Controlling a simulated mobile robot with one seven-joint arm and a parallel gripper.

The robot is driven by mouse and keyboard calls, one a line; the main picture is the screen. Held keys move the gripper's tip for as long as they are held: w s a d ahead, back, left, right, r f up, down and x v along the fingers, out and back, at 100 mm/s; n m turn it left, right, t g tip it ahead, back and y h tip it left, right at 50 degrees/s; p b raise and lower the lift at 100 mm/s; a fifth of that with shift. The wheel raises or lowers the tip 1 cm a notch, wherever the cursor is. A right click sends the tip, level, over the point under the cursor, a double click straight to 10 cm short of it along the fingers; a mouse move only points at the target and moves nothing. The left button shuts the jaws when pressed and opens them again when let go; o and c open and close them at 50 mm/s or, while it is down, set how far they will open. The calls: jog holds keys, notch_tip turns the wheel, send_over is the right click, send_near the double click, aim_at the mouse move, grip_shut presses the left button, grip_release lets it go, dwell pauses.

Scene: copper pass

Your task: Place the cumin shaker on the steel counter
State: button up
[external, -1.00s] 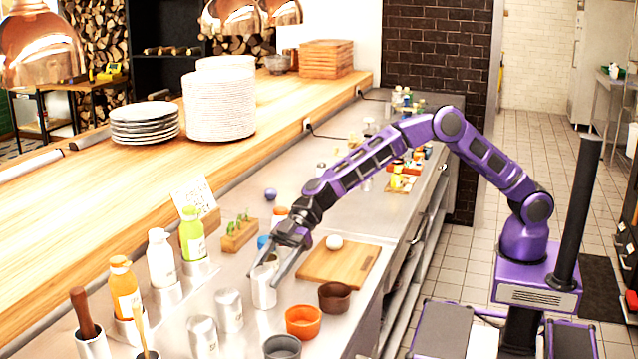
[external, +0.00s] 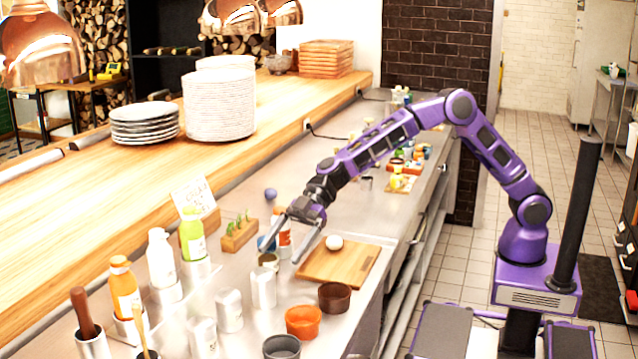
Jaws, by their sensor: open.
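Several steel shakers stand upright on the steel counter (external: 335,215); their labels are too small to read, so I cannot tell by label which is cumin. Two more are the middle shaker (external: 229,311) and the front shaker (external: 203,338). My gripper (external: 280,256) is open and empty, with its fingers pointing down, above and behind the rightmost shaker and apart from it.
A cutting board (external: 340,270) with a white ball-like item (external: 334,242) lies to the right. A brown bowl (external: 334,297), an orange bowl (external: 303,321) and a grey bowl (external: 282,347) stand in front. Squeeze bottles (external: 161,258) and a herb planter (external: 239,233) line the left.

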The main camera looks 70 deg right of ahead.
jog(key=v, duration=0.5)
jog(key=shift+d, duration=0.2)
